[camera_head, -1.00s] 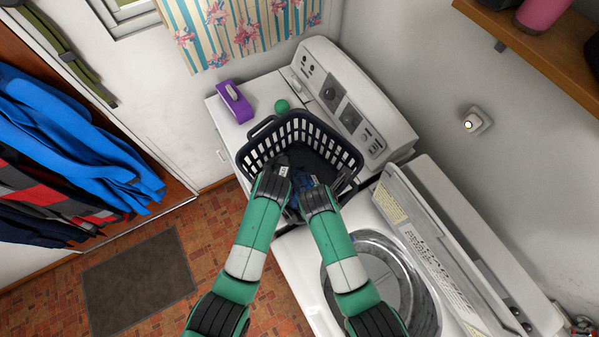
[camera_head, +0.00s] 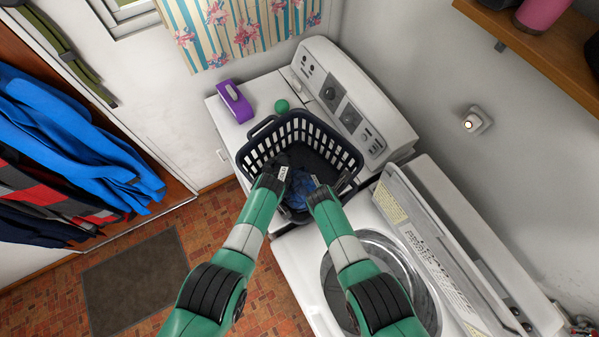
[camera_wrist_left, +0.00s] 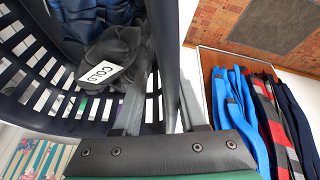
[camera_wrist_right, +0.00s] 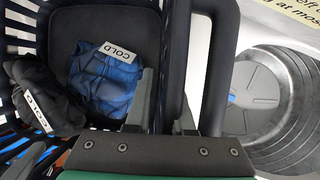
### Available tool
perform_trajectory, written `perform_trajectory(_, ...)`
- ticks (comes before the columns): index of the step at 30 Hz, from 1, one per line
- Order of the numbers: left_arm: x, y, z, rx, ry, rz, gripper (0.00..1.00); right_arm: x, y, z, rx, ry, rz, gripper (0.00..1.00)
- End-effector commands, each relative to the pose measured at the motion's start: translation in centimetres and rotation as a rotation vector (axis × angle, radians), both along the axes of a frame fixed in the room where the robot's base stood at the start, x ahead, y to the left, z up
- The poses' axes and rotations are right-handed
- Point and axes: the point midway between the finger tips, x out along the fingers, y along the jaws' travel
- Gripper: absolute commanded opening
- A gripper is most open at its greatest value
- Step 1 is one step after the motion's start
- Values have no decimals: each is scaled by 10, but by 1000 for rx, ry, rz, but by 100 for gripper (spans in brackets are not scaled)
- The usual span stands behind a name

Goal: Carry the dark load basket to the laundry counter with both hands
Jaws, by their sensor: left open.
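The dark basket (camera_head: 318,120) stands upright on the white machine top (camera_head: 221,117) beside the control panel. A blue cloth tagged COLD (camera_wrist_right: 102,85) and a dark cloth tagged COLD (camera_wrist_right: 35,92) lie inside. My left gripper (camera_head: 277,170) is open at the basket's near rim, its fingers on either side of the rim in the left wrist view (camera_wrist_left: 165,105). My right gripper (camera_head: 322,186) is at the near rim further right, with its fingers either side of the rim (camera_wrist_right: 177,40); whether it grips is unclear.
A purple box (camera_head: 234,102) and a green ball (camera_head: 282,106) lie behind the basket. An open-lidded washer (camera_head: 300,262) stands in front, its drum (camera_head: 395,270) uncovered. Coats (camera_head: 70,130) hang at left, and a shelf (camera_head: 540,45) juts out at upper right.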

Motion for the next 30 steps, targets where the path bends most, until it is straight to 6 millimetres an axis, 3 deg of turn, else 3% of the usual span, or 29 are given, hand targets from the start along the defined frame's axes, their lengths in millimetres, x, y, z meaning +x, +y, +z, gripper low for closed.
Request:
perform_trajectory(3,0,0,0,0,0,0,38,0,0,0,0,0,0,18)
perform_trajectory(6,0,0,0,0,0,0,20,0,0,0,0,0,0,0)
perform_trajectory(9,0,0,0,0,0,0,2,0,0,0,0,0,0,0)
perform_trajectory(10,0,0,0,0,0,0,0,0,0,0,0,0,0,0)
perform_trajectory(30,0,0,0,-1,1,0,0,0,0,0,0,0,1,0)
